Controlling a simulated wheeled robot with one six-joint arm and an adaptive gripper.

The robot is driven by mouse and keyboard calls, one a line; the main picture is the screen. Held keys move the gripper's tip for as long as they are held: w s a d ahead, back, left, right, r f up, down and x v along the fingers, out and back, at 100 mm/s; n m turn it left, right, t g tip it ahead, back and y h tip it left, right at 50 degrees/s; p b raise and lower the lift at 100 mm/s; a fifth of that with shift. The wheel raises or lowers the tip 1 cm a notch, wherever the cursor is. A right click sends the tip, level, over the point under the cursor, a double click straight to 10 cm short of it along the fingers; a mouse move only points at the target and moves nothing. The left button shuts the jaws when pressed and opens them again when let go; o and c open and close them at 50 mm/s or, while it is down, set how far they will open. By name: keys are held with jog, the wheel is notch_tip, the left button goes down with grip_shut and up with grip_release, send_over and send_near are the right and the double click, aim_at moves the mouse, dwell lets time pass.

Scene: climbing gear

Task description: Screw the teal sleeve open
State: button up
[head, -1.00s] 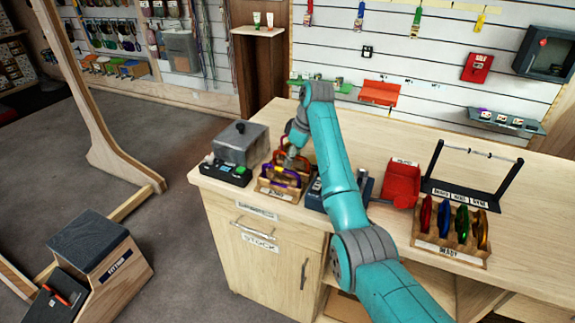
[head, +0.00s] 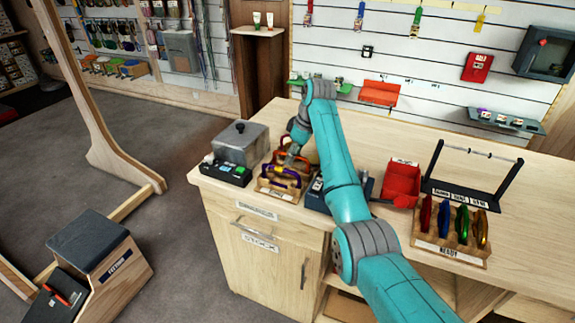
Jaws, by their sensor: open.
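A wooden rack (head: 272,193) near the left front corner of the workbench holds carabiners, with a purple and orange one (head: 279,174) at the front and an orange one behind it. My gripper (head: 290,159) is over the back part of this rack, open, close to the carabiners. I cannot tell whether it touches any of them. The fingertips are small and partly lost against the rack. I cannot make out a teal sleeve on any carabiner at this size.
Left of the rack are a grey lidded box (head: 241,143) and a black control box (head: 224,172). The bench's right back is clear.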

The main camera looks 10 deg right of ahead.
jog(key=shift+w+d, duration=0.1)
jog(key=shift+w, duration=0.05)
jog(key=shift+r, duration=0.1)
jog(key=shift+r, duration=1.3)
jog(key=shift+s+a, duration=0.45)
jog(key=shift+s, duration=0.2)
jog(key=shift+a+f, duration=0.1)
jog(key=shift+f, duration=1.35)
